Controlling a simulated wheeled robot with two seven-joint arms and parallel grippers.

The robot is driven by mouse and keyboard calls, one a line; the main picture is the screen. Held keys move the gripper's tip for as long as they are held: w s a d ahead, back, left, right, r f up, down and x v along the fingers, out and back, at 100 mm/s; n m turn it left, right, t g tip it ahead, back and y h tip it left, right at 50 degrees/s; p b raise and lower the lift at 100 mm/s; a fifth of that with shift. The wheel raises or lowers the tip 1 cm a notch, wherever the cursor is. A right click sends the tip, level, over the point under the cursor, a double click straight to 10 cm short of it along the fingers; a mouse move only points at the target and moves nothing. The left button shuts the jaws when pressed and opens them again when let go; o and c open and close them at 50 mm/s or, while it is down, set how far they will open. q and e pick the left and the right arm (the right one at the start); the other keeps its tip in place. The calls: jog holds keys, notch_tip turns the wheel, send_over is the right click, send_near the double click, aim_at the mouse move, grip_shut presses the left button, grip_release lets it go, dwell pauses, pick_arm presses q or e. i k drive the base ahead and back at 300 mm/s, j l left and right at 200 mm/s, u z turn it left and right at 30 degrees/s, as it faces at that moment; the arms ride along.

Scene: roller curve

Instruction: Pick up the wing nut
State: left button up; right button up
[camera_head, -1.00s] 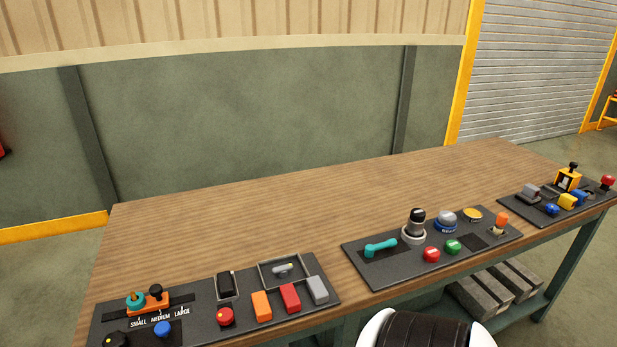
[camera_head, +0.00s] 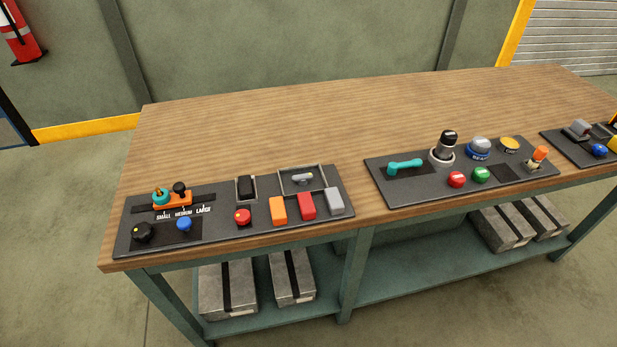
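No part is plainly recognizable as a wing nut at this size. A small teal piece on a brass-coloured stud (camera_head: 160,196) sits at the left end of an orange slider block (camera_head: 178,201) on the left panel; it may be the wing nut. A small grey piece (camera_head: 302,179) lies in a shallow framed recess on the same panel; its exact shape is too small to tell. Neither of my grippers is in view.
The left panel (camera_head: 270,233) also bears knobs and coloured blocks. A middle panel (camera_head: 425,190) holds a teal lever (camera_head: 405,166) and buttons; another panel stands at right. The wooden table (camera_head: 290,120) is clear behind them. Metal blocks (camera_head: 228,290) lie on the lower shelf (camera_head: 400,285).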

aim_at(302, 180)
jog(key=i+j+z, duration=0.1)
jog(key=j+z, duration=0.2)
jog(key=j, duration=0.95)
